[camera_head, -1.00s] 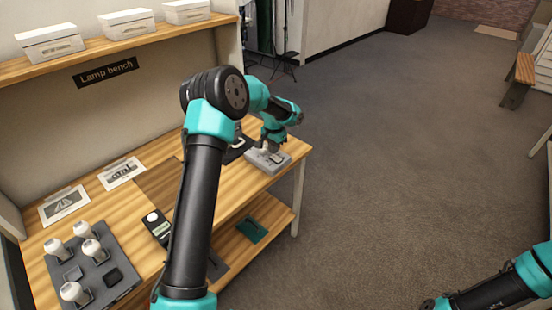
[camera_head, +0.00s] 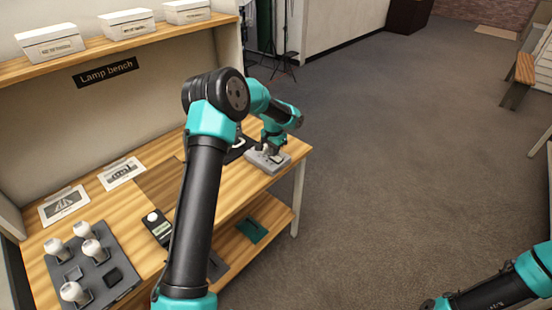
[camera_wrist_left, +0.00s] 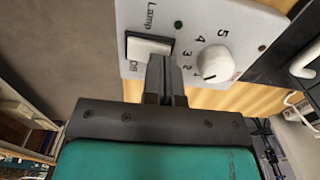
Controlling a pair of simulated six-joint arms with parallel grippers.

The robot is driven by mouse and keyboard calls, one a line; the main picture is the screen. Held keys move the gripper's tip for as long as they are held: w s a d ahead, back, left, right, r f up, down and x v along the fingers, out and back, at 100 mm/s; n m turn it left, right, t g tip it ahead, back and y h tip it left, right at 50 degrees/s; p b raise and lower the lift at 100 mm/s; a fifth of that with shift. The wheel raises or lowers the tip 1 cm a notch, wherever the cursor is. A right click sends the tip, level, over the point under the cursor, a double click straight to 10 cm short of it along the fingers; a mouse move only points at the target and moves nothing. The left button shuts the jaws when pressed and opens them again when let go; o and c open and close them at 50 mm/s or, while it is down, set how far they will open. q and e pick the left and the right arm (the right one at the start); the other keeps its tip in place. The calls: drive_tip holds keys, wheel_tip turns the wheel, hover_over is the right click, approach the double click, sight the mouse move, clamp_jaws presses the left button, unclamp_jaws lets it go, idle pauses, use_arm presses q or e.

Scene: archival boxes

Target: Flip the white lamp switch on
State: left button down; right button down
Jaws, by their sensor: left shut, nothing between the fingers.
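The white lamp switch (camera_wrist_left: 148,48) is a rocker in a dark frame on a light grey control box (camera_wrist_left: 190,15), marked "Lamp" at one end and "On" at the other. In the head view the control box (camera_head: 268,163) sits at the right end of the wooden bench.
A white dial (camera_wrist_left: 214,62) numbered around its edge stands beside the switch, with a small dark green indicator (camera_wrist_left: 178,25) near it. A dark grey tray (camera_head: 125,272) with several white bulbs is at the bench's left. Open floor lies right of the bench.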

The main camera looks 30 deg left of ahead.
use_arm(q)
drive_tip(key=shift+f, duration=0.55)
idle(0.4)
drive_tip(key=shift+r, duration=3.5)
drive_tip(key=shift+h, duration=0.6)
drive_tip(key=d+f, duration=0.2)
drive_tip(key=f, duration=0.1)
drive_tip(key=s+d+f, duration=0.1)
drive_tip(key=d+f, duration=0.1)
drive_tip(key=f, duration=0.1)
drive_tip(key=s+d+f, duration=0.1)
drive_tip(key=d+f, duration=0.1)
drive_tip(key=shift+s+d+f, duration=0.25)
drive_tip(key=shift+d+f, duration=0.15)
drive_tip(key=s+d+f+n+h, duration=0.1)
drive_tip(key=s+d+f+h, duration=0.1)
drive_tip(key=s+d+f, duration=0.8)
drive_tip(key=s+d+f+n, duration=0.1)
drive_tip(key=s+f, duration=0.2)
drive_tip(key=s, duration=0.7)
drive_tip(key=s+d+f+n, duration=0.2)
drive_tip(key=s, duration=0.9)
drive_tip(key=shift+f+t+h, duration=0.3)
drive_tip(key=shift+f+t, duration=0.1)
